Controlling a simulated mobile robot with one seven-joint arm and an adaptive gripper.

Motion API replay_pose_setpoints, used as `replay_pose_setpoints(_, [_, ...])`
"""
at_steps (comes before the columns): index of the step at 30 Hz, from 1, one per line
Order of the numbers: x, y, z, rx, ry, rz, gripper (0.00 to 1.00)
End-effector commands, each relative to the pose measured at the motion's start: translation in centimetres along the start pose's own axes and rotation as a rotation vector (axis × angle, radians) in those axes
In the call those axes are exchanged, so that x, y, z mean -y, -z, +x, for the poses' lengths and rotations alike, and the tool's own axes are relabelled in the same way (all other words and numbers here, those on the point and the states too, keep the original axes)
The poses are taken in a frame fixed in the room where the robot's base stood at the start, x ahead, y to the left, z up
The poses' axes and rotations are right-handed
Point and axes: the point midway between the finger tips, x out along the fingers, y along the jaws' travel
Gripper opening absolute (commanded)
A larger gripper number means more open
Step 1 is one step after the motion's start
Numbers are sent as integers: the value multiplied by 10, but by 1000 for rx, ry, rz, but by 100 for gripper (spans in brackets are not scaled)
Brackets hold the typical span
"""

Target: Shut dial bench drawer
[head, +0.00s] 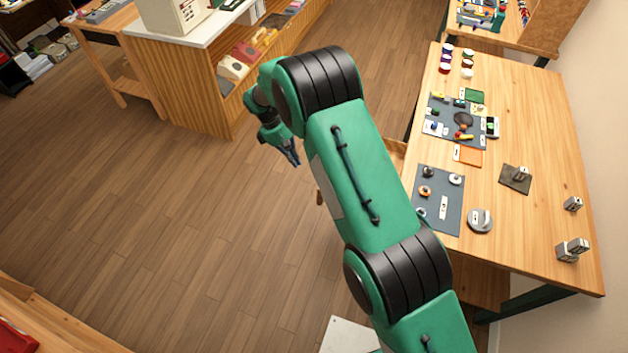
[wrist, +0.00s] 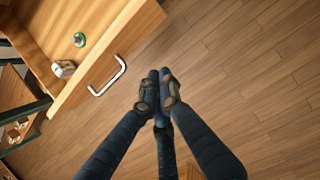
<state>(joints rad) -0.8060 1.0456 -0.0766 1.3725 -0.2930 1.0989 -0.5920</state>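The dial bench (head: 545,130) is a light wooden table on the right of the head view. Its drawer stands open. In the wrist view the drawer's wooden front (wrist: 128,48) bears a pale metal bar handle (wrist: 118,78). A green round item (wrist: 79,40) and a small pale block (wrist: 64,68) lie inside the drawer. In the head view my arm hides most of the drawer, and only a strip (head: 396,157) shows. My gripper (head: 293,158) hangs over the floor, left of the bench. In the wrist view my gripper (wrist: 162,76) has its fingertips together, empty, to the right of the handle and apart from it.
Grey mats (head: 451,185) with small dial parts lie on the bench top. A slatted wooden counter (head: 190,85) with shelves stands at the back left. Another bench (head: 500,35) stands at the far right. The wooden floor (head: 180,220) between them is clear.

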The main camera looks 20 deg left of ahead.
Motion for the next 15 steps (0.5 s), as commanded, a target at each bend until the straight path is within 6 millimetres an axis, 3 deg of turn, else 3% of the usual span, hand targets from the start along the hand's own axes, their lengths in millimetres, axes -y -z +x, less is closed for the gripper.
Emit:
replay_pose_setpoints(8, [0, 0, 7, 0, 0, 0, 0])
replay_pose_setpoints(15, [1, 0, 32, 2, 2, 0, 0])
